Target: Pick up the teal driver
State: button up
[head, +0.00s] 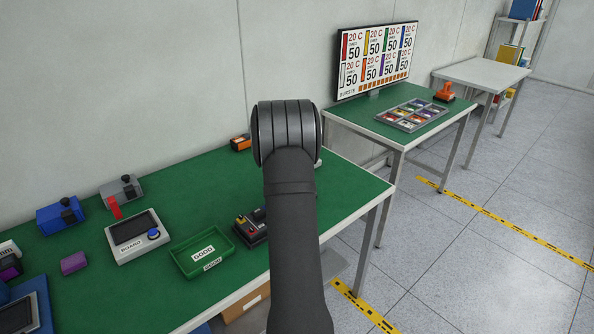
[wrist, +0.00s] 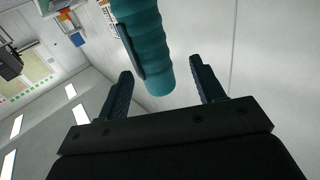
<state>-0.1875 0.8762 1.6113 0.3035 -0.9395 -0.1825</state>
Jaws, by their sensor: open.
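In the wrist view the teal driver (wrist: 149,50) shows as a ribbed teal handle with a dark clip along its side. It comes in from the top of the picture, and its rounded end appears between the two fingers of my gripper (wrist: 161,68). The fingers are spread, with a visible gap on each side of the handle. The far end of the driver is cut off by the picture's edge. In the head view my dark arm hides the gripper, and I cannot see the driver there.
A green-topped bench (head: 345,185) carries a green tray (head: 186,262), a board device (head: 137,237), a blue box (head: 61,215) and a purple block (head: 74,262). An orange item (head: 241,143) lies behind my arm by the wall. A second table has a monitor (head: 376,60) and a parts tray (head: 411,115).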

jog(key=w, duration=0.4)
jog(key=w+d, duration=0.1)
jog(key=shift+w, duration=0.4)
jog(key=shift+c, duration=0.2)
